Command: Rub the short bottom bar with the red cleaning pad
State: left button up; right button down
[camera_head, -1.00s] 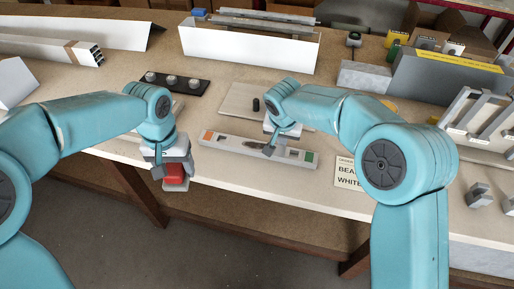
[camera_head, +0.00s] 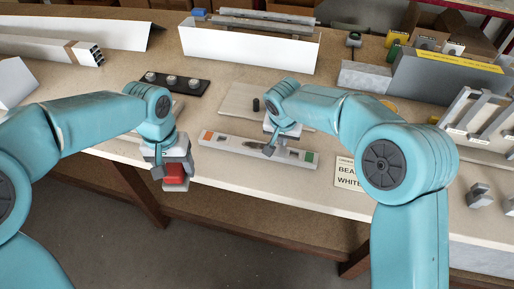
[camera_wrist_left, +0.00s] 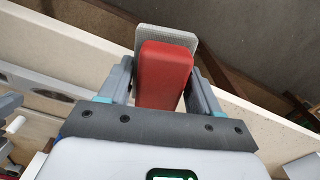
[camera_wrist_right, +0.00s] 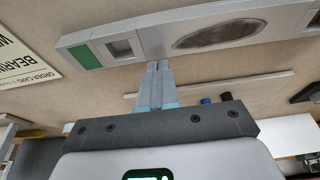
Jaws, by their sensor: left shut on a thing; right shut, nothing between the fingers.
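The red cleaning pad (camera_head: 174,173) has a grey face and is held in my left gripper (camera_head: 170,177), left of the bar and near the bench's front edge. In the left wrist view the red pad (camera_wrist_left: 163,75) sits between the two fingers. The short bottom bar (camera_head: 225,143) is pale grey and lies along the front of the bench, with an orange left end, a green right end and a dark patch in the middle. My right gripper (camera_head: 268,150) is shut and empty at the bar. In the right wrist view its fingertips are at the edge of the bar (camera_wrist_right: 150,42); contact is unclear.
A printed card (camera_head: 346,173) lies right of the bar. A black strip with round knobs (camera_head: 175,82) and a flat board (camera_head: 238,100) lie behind. A long white profile (camera_head: 250,47) stands at the back. Metal racks (camera_head: 470,115) are at the right.

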pick_arm(q)
jog(key=shift+f+b, duration=0.4)
jog(key=shift+b, duration=0.05)
pick_arm(e)
jog(key=shift+f, duration=0.45)
pick_arm(q)
jog(key=shift+r, duration=0.1)
pick_arm(e)
jog(key=shift+r, duration=0.1)
